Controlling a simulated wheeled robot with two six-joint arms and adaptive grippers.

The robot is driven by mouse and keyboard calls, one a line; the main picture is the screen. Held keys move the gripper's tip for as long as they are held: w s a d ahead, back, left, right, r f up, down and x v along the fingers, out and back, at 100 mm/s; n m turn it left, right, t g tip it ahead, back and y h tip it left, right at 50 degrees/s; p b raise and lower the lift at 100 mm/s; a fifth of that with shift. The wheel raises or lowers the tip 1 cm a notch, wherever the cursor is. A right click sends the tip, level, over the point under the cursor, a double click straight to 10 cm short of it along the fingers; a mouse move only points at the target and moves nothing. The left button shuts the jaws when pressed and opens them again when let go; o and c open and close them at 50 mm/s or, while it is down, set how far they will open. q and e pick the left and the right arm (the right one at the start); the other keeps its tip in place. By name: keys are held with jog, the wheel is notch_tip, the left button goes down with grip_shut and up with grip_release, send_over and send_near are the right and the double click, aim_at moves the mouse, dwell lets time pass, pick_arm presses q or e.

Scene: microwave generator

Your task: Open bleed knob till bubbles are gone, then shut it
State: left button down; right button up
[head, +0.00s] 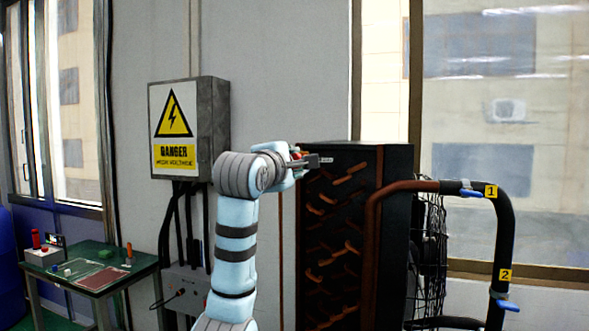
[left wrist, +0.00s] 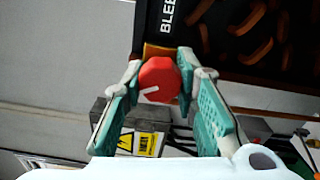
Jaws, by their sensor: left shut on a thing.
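The red bleed knob (left wrist: 160,78) with a white pointer line sits in the middle of the left wrist view, under the partly visible "BLEE" lettering on a black panel. The pointer line slants toward the lower left. My left gripper (left wrist: 163,76) has its teal fingers on both sides of the knob and is shut on it. In the head view my left gripper (head: 306,159) is at the upper left edge of the black radiator unit (head: 385,165), and the knob is mostly hidden there. No bubbles show in either view. My right gripper is out of view.
Copper tubes (head: 348,180) fill the unit's front. A pipe with blue-handled valves, labelled 1 (head: 491,191) and 2 (head: 505,274), stands at the right. A grey high-voltage box (head: 215,120) hangs left of my arm. A green table (head: 125,265) with small items stands lower left.

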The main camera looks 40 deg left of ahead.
pick_arm(q)
jog(key=shift+f, duration=0.1)
dwell(0.5)
jog(key=c, duration=1.3)
grip_release()
jog(key=shift+s, duration=0.1)
jog(key=v, duration=1.2)
